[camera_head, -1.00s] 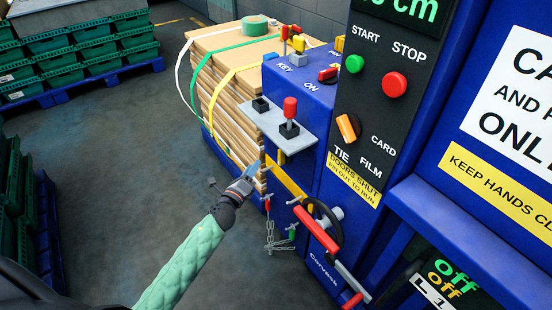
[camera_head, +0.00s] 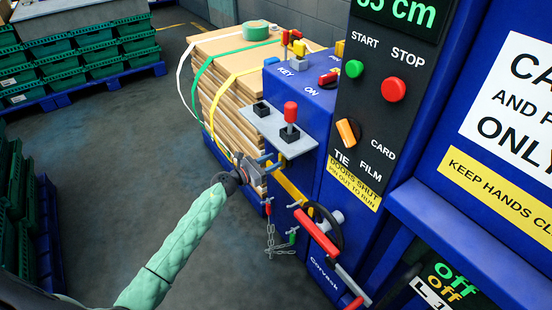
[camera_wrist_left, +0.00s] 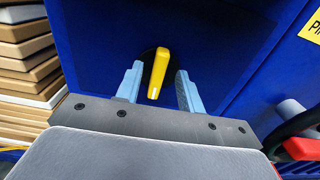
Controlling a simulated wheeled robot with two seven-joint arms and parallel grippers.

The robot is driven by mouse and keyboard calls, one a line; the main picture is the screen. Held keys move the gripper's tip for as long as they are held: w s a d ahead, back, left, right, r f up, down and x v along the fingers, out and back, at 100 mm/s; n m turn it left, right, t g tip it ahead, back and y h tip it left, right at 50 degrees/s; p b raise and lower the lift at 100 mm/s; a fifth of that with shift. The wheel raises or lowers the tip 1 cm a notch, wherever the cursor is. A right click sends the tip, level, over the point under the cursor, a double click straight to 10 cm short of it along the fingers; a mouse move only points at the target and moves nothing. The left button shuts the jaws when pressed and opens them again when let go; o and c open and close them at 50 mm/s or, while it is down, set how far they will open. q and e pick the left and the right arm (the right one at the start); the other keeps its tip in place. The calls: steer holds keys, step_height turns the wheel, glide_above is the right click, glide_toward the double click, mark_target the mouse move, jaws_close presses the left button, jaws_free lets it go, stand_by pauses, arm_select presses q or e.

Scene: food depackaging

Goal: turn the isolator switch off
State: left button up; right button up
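In the left wrist view a yellow handle (camera_wrist_left: 158,73) sits on a dark round base on the blue machine side; I take it as the isolator switch. It points nearly upright in that view, its top leaning slightly right. My left gripper (camera_wrist_left: 155,88) is open, with one blue-grey finger on each side of the handle and gaps showing. In the head view my left gripper (camera_head: 265,163) is at the machine's side, below the grey shelf, and the switch cannot be made out clearly there. My right gripper is not in view.
A grey shelf (camera_head: 272,133) with a red-knobbed lever juts out above the gripper. A yellow bar (camera_head: 291,187), hanging chain (camera_head: 270,238) and red-handled wheel (camera_head: 318,232) are close by. Stacked boards (camera_head: 228,105) stand behind. Open floor lies left.

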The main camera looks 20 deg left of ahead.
mark_target(283, 160)
arm_select(q)
steer(key=shift+x, duration=0.8)
steer(key=shift+w+d, duration=0.15)
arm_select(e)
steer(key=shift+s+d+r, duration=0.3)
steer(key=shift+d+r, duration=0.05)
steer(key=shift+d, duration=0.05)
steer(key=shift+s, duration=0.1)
arm_select(q)
jaws_close()
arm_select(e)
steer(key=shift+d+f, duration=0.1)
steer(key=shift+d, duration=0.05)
